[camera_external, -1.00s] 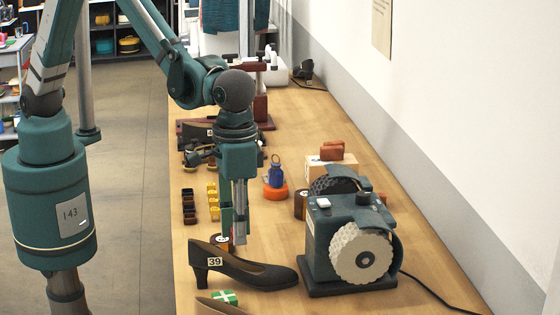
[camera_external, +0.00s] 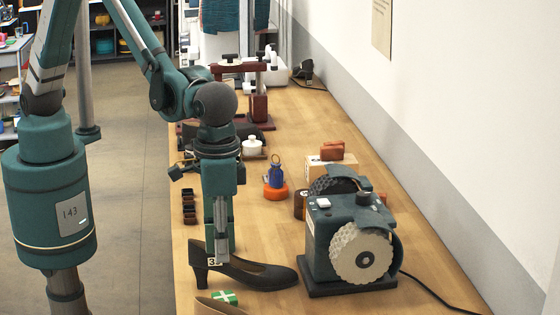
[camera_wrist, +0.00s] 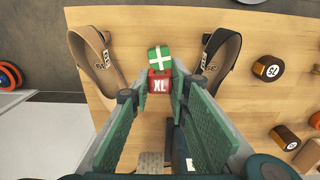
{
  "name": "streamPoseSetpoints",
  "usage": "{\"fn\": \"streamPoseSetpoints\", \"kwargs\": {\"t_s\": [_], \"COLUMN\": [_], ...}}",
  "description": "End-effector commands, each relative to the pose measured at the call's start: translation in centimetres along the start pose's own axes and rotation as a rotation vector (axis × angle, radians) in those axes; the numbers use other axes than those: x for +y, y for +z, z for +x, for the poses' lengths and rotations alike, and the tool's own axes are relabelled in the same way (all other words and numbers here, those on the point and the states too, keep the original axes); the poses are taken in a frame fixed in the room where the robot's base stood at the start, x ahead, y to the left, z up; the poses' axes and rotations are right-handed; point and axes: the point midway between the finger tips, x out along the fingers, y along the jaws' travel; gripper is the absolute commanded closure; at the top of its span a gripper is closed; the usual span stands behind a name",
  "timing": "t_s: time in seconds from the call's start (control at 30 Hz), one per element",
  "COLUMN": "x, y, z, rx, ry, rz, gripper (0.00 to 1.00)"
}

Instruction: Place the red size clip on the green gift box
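The red size clip (camera_wrist: 160,84), marked XL, sits between my fingertips in the wrist view, with a finger against each side. My gripper (camera_wrist: 160,92) looks shut on it. The green gift box (camera_wrist: 160,60) with a white cross lies just beyond the clip in that view. In the external view the box (camera_external: 225,297) lies between two shoes at the front of the table. My gripper (camera_external: 218,262) points down there, in front of the heel part of the dark shoe. The clip cannot be made out in the external view.
A dark heeled shoe (camera_external: 262,276) lies behind the box, and a second, brown shoe (camera_wrist: 98,60) lies on its other side. A teal grinding machine (camera_external: 330,235) stands to the right. Dark blocks (camera_external: 189,208) and an orange-based blue bottle (camera_external: 276,183) are farther back.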

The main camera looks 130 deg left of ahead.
Motion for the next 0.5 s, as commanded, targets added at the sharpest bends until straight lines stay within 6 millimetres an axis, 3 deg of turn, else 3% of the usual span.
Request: {"fn": "streamPoseSetpoints", "kwargs": {"t_s": [0.3,0.5], "x": [0.0,0.0], "y": [0.0,0.0], "z": [4.3,5.2], "rx": [0.0,0.0], "ry": [0.0,0.0], "rz": [0.0,0.0], "gripper": [0.85,0.85]}}
